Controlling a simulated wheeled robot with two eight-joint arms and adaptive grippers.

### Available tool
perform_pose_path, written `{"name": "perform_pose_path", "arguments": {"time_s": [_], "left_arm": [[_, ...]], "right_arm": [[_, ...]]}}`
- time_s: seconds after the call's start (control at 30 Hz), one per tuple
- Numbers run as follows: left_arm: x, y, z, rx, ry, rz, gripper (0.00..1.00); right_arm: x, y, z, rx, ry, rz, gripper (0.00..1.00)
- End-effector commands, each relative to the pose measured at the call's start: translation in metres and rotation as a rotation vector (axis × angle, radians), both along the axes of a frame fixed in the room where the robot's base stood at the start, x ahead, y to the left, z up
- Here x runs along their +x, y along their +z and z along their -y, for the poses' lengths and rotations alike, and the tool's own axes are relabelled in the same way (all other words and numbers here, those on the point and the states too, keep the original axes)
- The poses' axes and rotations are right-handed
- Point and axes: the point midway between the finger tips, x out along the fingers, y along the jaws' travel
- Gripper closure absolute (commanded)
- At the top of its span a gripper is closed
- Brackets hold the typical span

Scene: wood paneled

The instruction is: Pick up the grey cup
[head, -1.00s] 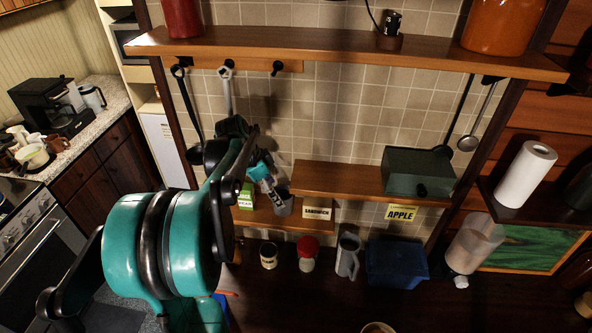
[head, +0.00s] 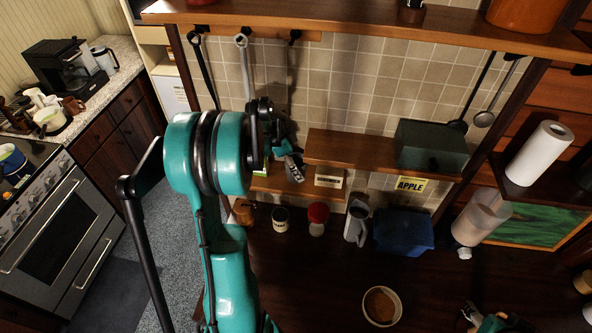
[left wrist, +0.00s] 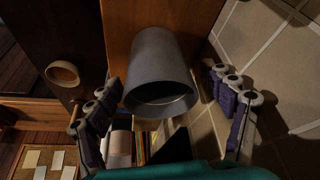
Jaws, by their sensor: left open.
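The grey cup (left wrist: 160,62) is in the middle of the left wrist view, its dark open mouth facing the camera. It stands on a wooden surface close to the tiled wall. My left gripper (left wrist: 165,88) is open, with fingers on both sides of the cup and a visible gap on the right. In the head view my left gripper (head: 283,150) is at the low wooden shelf, and the cup (head: 294,172) is small and partly hidden by it. A teal part at the lower right, likely my right gripper (head: 490,319), is cut off by the frame edge.
A higher shelf (head: 340,150) bears a dark green box (head: 430,146). On the counter below stand a jar (head: 280,219), a red-lidded jar (head: 317,218), a grey pitcher (head: 356,222), a blue bin (head: 404,231) and a bowl (head: 382,306). The counter's middle is clear.

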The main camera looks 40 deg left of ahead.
Motion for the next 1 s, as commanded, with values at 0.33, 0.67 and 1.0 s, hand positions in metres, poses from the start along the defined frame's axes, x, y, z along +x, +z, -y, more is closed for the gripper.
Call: {"name": "perform_pose_path", "arguments": {"time_s": [0.33, 0.67, 1.0], "left_arm": [[0.000, 0.000, 0.000, 0.000, 0.000, 0.000, 0.76], [0.000, 0.002, 0.000, -0.001, 0.000, -0.001, 0.76], [-0.001, 0.035, 0.000, 0.000, 0.000, 0.000, 0.76]], "right_arm": [[0.000, 0.000, 0.000, 0.000, 0.000, 0.000, 0.45], [0.000, -0.001, 0.000, 0.000, 0.000, 0.000, 0.45], [0.000, -0.008, 0.000, 0.000, 0.000, 0.000, 0.45]]}}
